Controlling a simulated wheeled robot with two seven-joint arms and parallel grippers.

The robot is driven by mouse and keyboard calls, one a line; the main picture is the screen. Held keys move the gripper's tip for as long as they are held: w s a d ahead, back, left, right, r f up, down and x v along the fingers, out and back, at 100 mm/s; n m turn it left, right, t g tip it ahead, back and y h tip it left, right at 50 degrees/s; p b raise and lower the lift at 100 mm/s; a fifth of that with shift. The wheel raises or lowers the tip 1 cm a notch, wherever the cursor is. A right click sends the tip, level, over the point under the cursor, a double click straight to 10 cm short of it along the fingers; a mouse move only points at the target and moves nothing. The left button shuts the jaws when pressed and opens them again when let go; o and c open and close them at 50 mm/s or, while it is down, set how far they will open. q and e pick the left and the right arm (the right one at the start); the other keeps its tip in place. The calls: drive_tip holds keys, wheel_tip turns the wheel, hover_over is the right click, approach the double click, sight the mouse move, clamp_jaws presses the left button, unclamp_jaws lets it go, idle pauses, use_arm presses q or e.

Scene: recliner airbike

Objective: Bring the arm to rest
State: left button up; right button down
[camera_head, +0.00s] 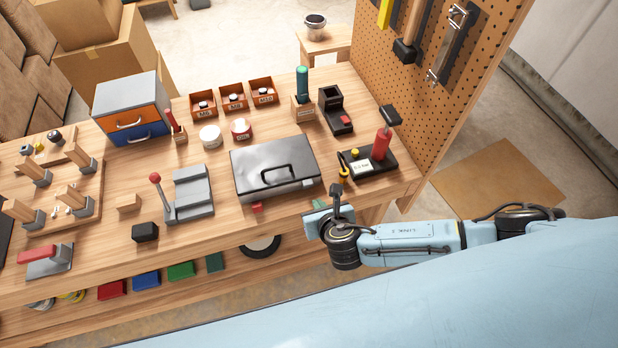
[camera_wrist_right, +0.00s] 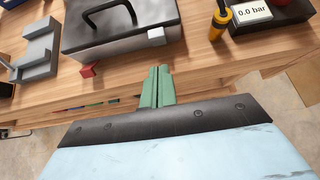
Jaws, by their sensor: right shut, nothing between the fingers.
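My right arm comes in from the right in the head view, over the bench's front edge. My right gripper (camera_head: 319,205) is at the front edge of the wooden workbench (camera_head: 110,250), in front of the dark grey toolbox (camera_head: 274,167). In the right wrist view its green fingers (camera_wrist_right: 157,88) are together with nothing between them. The toolbox (camera_wrist_right: 120,28) lies beyond the fingertips, apart from them. My left gripper is not in view.
A red pump on a black base (camera_head: 368,163) stands right of the toolbox. A small red block (camera_head: 256,208) lies at the toolbox's front. A grey stand with a red-knobbed lever (camera_head: 187,193) is to the left. A pegboard (camera_head: 425,100) rises at the right.

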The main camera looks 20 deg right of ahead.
idle(0.4)
drive_tip(key=s+d+f+m+g+b, duration=0.35)
drive_tip(key=f+m, duration=0.45)
drive_tip(key=f, duration=0.3)
drive_tip(key=s+d+f+m+g+b, duration=0.2)
drive_tip(key=s+d+f+m+b, duration=0.15)
drive_tip(key=f+m, duration=0.6)
drive_tip(key=s+d+f+m+g+b, duration=0.1)
drive_tip(key=s+f+m, duration=0.4)
drive_tip(key=s, duration=0.5)
drive_tip(key=s+d+f+m+g+b, duration=0.1)
drive_tip(key=s+d+f+m, duration=0.1)
drive_tip(key=s+f+m, duration=0.4)
drive_tip(key=s+d+f+m+g+b, duration=0.1)
drive_tip(key=s+f+m, duration=0.4)
drive_tip(key=s, duration=0.8)
drive_tip(key=shift+s+d+f+g+b, duration=0.25)
drive_tip(key=shift+s+f+g+b, duration=0.15)
drive_tip(key=shift+f+b, duration=0.35)
drive_tip(key=shift+f, duration=0.1)
